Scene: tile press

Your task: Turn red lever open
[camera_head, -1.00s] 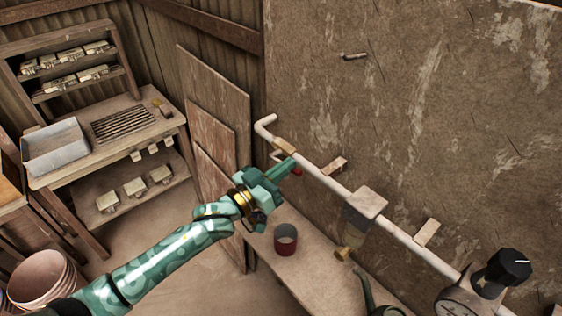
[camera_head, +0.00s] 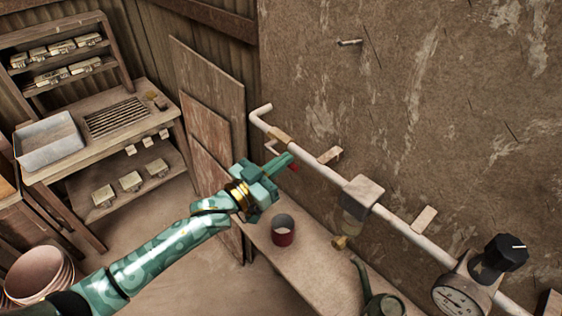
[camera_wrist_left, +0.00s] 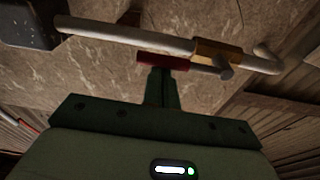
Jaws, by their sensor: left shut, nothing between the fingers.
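The red lever (camera_wrist_left: 162,61) hangs below a brass-coloured fitting (camera_wrist_left: 217,51) on the white pipe in the left wrist view. In the head view only a small part of the red lever (camera_head: 294,167) shows past my fingertips. My left gripper (camera_head: 287,158) is shut and empty, its fingers pointing up at the pipe. In the left wrist view the fingers (camera_wrist_left: 161,75) end at the red lever and overlap it; I cannot tell whether they touch it. The white pipe (camera_head: 328,177) runs along the brown wall. My right gripper is not in view.
A red cup (camera_head: 283,231) stands on the bench (camera_head: 300,262) below the pipe. A pressure gauge (camera_head: 462,294) with a black knob (camera_head: 505,252) sits at the pipe's right end. A grey box (camera_head: 361,190) sits on the pipe. A shelf table with a grey tray (camera_head: 50,143) stands left.

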